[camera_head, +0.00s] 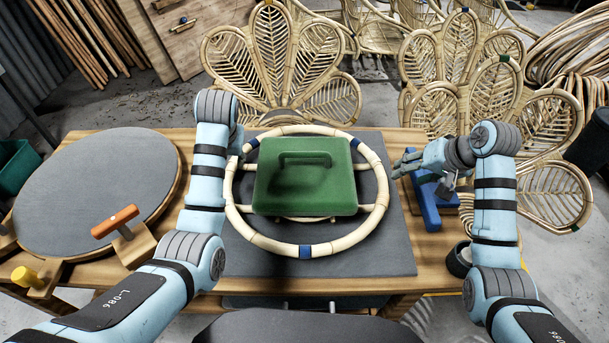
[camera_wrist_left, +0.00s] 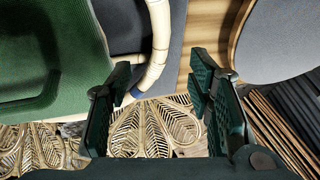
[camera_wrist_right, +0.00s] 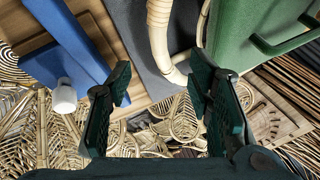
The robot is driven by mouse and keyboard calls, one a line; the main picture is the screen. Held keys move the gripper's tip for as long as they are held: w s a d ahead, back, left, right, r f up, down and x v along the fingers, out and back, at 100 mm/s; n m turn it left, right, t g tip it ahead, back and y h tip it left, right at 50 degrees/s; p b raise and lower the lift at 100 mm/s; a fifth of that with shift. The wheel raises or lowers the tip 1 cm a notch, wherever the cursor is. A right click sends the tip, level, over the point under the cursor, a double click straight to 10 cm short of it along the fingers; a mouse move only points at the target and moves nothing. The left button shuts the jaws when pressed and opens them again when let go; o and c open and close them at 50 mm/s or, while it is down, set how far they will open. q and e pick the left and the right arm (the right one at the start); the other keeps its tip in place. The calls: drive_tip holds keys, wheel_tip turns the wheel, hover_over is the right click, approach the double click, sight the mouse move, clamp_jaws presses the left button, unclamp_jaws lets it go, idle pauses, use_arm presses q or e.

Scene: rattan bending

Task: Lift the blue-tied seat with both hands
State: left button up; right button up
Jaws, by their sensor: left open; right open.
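The blue-tied seat is a round pale rattan ring (camera_head: 278,245) with blue bands. It lies flat on a dark grey mat (camera_head: 375,257) on the wooden table. A green block with a handle (camera_head: 335,196) sits on its middle and hides part of it. My left gripper (camera_wrist_left: 160,82) is open at the seat's left side, mostly hidden by my arm in the head view. The ring (camera_wrist_left: 157,45) shows ahead of its fingers, not between them. My right gripper (camera_head: 403,165) is open, apart from the ring's right side. The ring (camera_wrist_right: 159,40) shows beyond its fingers too.
A blue tool (camera_head: 426,205) lies right of the mat, near my right gripper. A round grey-topped board (camera_head: 95,190) with an orange-handled clamp (camera_head: 114,221) fills the table's left. A dark cup (camera_head: 459,260) stands at right. Rattan chair backs (camera_head: 275,60) stand behind the table.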

sight(385, 186)
use_arm(q)
drive_tip(key=x, duration=1.3)
drive_tip(key=shift+s+a, duration=0.1)
drive_tip(key=shift+s, duration=0.05)
use_arm(e)
drive_tip(key=x, duration=1.2)
drive_tip(key=shift+a+f, duration=0.1)
drive_tip(key=shift+f, duration=0.35)
use_arm(q)
drive_tip(key=shift+a+f, duration=0.1)
drive_tip(key=shift+f, duration=0.35)
use_arm(e)
drive_tip(key=shift+w+a+f, duration=0.1)
drive_tip(key=shift+f, duration=0.35)
use_arm(q)
clamp_jaws()
use_arm(e)
clamp_jaws()
